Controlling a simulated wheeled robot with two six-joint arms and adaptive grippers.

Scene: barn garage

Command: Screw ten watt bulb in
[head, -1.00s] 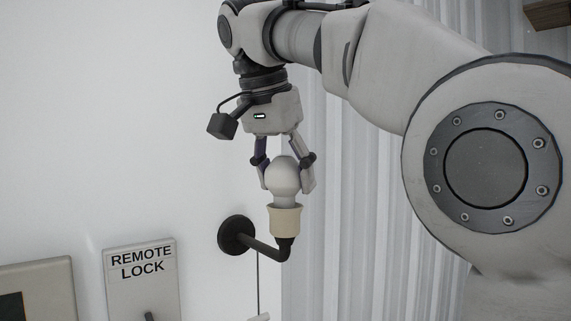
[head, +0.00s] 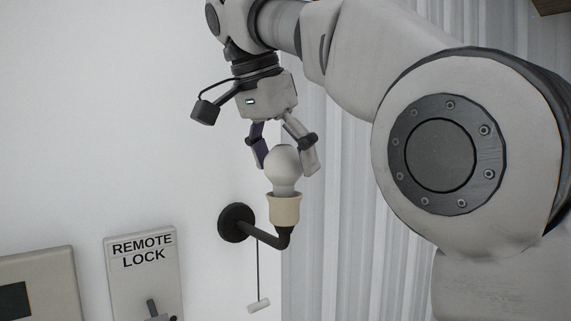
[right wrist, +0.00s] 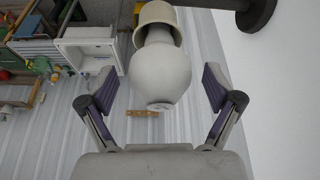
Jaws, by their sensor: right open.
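A white bulb (head: 284,169) stands upright with its base in the cream socket (head: 285,209) of a black wall lamp arm (head: 262,238). My right gripper (head: 283,166) points down from above, open, with its fingers spread on either side of the bulb and apart from it. In the right wrist view the bulb (right wrist: 160,75) lies between the open fingers (right wrist: 160,88) with clear gaps on both sides, and the socket (right wrist: 159,22) shows beyond it. The bulb's lower end is hidden in the socket. No wattage marking is readable. My left gripper is not in view.
A pull cord with a white handle (head: 258,306) hangs below the lamp. A "REMOTE LOCK" panel (head: 143,275) with a lever is on the wall at lower left. A corrugated wall (head: 345,230) runs behind. The right wrist view shows a white box (right wrist: 88,50) and clutter below.

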